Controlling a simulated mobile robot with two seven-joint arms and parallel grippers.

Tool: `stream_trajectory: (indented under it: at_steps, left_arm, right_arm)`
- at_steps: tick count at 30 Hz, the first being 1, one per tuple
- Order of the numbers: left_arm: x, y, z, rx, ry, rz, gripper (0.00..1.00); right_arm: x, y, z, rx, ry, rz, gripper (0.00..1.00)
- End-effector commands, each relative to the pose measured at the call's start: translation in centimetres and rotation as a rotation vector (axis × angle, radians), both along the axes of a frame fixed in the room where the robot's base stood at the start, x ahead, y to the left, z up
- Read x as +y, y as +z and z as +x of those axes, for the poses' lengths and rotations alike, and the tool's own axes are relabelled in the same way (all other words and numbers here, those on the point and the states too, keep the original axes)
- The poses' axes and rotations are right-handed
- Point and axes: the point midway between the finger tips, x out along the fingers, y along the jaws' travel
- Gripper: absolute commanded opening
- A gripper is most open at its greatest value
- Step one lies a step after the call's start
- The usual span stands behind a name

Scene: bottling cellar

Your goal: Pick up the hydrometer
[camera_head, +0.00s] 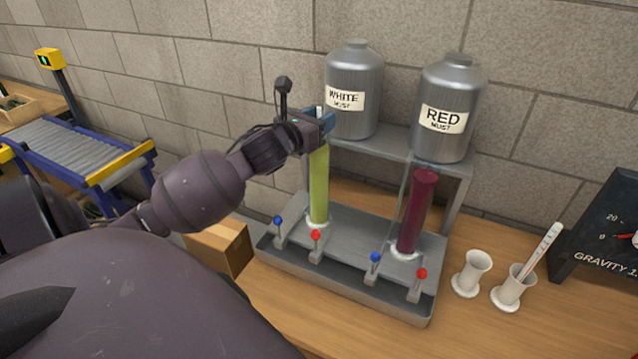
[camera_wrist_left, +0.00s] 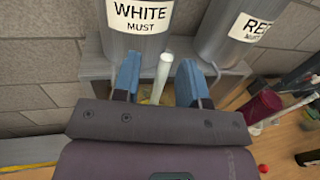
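A slim white rod, which looks like the hydrometer (camera_head: 319,109), stands up at the top of the yellow-green cylinder (camera_head: 319,185) under the WHITE must tank. In the left wrist view the hydrometer (camera_wrist_left: 163,72) stands between the blue fingers, with gaps visible on both sides. My left gripper (camera_head: 322,119) is open around it at the cylinder's top. It hides part of the rod and the cylinder's rim in the head view. A second white stem with red markings (camera_head: 541,252) leans in a white cup at right. My right gripper is not in view.
A dark red cylinder (camera_head: 415,215) stands right of the green one on the metal stand (camera_head: 345,262), with blue and red levers in front. The WHITE tank (camera_head: 353,75) and RED tank (camera_head: 448,90) sit behind. White cups (camera_head: 471,272) and a dark gauge (camera_head: 600,235) are at right.

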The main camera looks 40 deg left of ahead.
Motion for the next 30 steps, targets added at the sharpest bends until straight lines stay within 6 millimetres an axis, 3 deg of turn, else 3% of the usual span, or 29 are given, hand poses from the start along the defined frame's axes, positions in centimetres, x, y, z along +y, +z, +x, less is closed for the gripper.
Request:
stream_trajectory:
  at_steps: [1, 9, 20, 26, 30]
  left_arm:
    - [0.0, 0.0, 0.0, 0.0, 0.0, 0.0, 0.38]
    - [0.0, 0.0, 0.0, 0.0, 0.0, 0.0, 0.0]
    - [0.0, 0.4, 0.0, -0.001, -0.001, 0.002, 0.0]
    - [0.0, 2.5, 0.0, -0.002, -0.002, 0.006, 0.0]
    - [0.0, 5.3, 0.0, -0.004, -0.002, 0.007, 0.0]
  right_arm:
    - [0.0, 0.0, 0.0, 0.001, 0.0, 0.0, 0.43]
    - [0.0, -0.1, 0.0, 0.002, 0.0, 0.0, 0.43]
    - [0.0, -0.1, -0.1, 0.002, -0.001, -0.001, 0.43]
    - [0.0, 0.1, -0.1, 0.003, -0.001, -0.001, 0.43]
    - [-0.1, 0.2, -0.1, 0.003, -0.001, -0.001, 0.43]
